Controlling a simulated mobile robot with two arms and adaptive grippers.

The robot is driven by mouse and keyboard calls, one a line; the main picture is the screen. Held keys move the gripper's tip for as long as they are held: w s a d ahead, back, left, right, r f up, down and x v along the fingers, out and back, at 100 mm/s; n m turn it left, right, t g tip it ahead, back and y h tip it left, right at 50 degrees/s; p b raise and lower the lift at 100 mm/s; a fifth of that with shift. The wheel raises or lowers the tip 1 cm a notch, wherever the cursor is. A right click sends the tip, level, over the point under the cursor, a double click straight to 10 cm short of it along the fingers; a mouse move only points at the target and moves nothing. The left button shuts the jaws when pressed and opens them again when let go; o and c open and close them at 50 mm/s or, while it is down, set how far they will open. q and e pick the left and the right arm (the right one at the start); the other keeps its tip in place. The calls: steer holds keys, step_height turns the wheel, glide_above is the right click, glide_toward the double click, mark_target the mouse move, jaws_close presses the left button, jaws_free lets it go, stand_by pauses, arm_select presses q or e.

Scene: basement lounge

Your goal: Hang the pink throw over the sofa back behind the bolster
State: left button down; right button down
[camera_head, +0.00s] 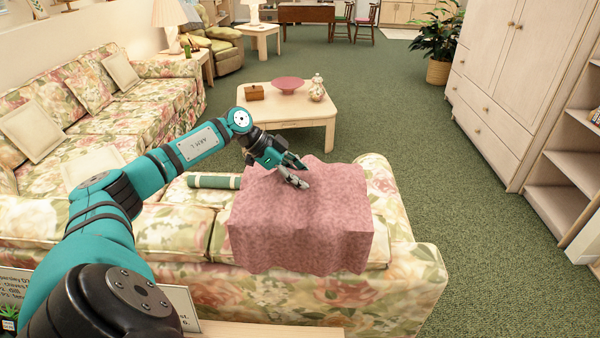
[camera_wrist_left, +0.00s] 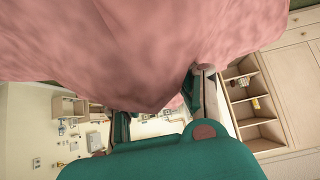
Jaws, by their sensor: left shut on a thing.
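The pink throw (camera_head: 300,225) is spread over the right part of the near floral sofa (camera_head: 415,265). Its near edge hangs down across the top of the sofa back, and its far part is raised under my gripper. My left gripper (camera_head: 297,178) is shut on the throw's far part. In the left wrist view the throw (camera_wrist_left: 150,50) fills the upper half and meets my left gripper (camera_wrist_left: 165,108). The green bolster with pale bands (camera_head: 212,181) lies left of the throw, its right end hidden. My right gripper is not in view.
A low pale table (camera_head: 290,110) with a pink bowl (camera_head: 288,85), a brown box and a jar stands beyond the sofa. Another floral sofa (camera_head: 110,100) is at the left. A tall cabinet (camera_head: 520,80) and shelves are at the right, with open carpet between.

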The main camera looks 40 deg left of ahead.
arm_select(q)
step_height(320, 180, down, 16)
steer(key=b, duration=0.5)
stand_by(0.4)
steer(key=c, duration=0.9)
jaws_free()
steer(key=shift+s+f, duration=0.1)
steer(key=v, duration=1.2)
